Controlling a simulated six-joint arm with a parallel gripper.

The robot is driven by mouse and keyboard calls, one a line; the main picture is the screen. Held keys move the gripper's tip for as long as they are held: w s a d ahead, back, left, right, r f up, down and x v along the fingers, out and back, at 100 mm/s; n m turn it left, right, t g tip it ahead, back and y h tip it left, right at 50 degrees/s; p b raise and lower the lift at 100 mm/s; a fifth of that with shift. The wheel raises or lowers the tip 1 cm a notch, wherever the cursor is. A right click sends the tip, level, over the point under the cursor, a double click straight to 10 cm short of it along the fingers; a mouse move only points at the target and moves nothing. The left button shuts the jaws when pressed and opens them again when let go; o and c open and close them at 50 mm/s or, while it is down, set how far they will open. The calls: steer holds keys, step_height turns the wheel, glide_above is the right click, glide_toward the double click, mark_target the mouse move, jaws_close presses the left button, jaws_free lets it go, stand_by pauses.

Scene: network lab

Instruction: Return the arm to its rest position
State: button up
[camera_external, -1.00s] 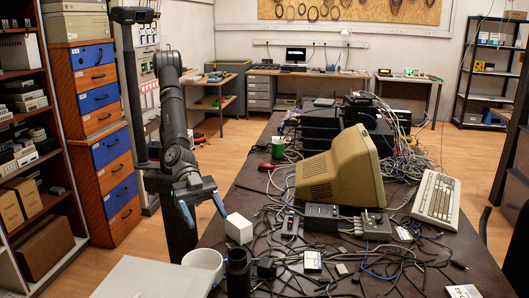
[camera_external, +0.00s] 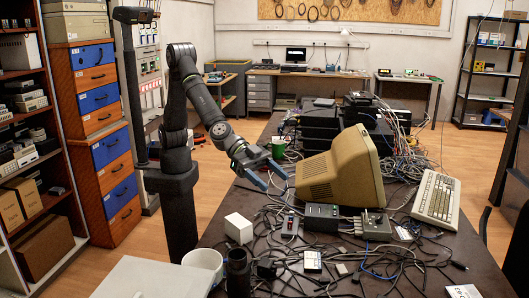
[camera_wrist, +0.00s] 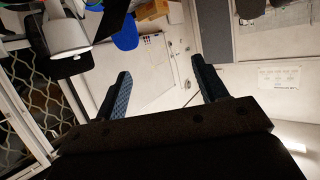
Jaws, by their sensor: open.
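My gripper (camera_external: 275,182) hangs over the table (camera_external: 238,196), left of the beige CRT monitor (camera_external: 318,178). Its two blue fingers are spread with nothing between them. My arm rises from its column, bends at a high elbow and slopes down to the right. In the wrist view both fingers (camera_wrist: 161,78) also stand apart, with only pale background surfaces between them. A white cube (camera_external: 239,228) sits on the table below and left of the gripper, clear of it.
A white mug (camera_external: 203,262) and a dark cylinder (camera_external: 238,272) stand near the front. A green mug (camera_external: 278,148) and stacked black devices (camera_external: 320,125) are behind the gripper. Cables and small boxes cover the table. Drawer units (camera_external: 112,165) stand at left. Space above the table is open.

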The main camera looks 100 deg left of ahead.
steer(key=w+a+r+n+y, duration=0.1)
steer(key=w+a, duration=0.2)
steer(key=a, duration=0.3)
steer(key=w+a+r+n+t+y, duration=0.1)
steer(key=w+a+r, duration=0.1)
steer(key=w+a, duration=0.2)
steer(key=shift+a+r+y, duration=0.2)
steer(key=shift+a+y, duration=0.1)
steer(key=shift+a, duration=0.9)
steer(key=shift+w, duration=0.1)
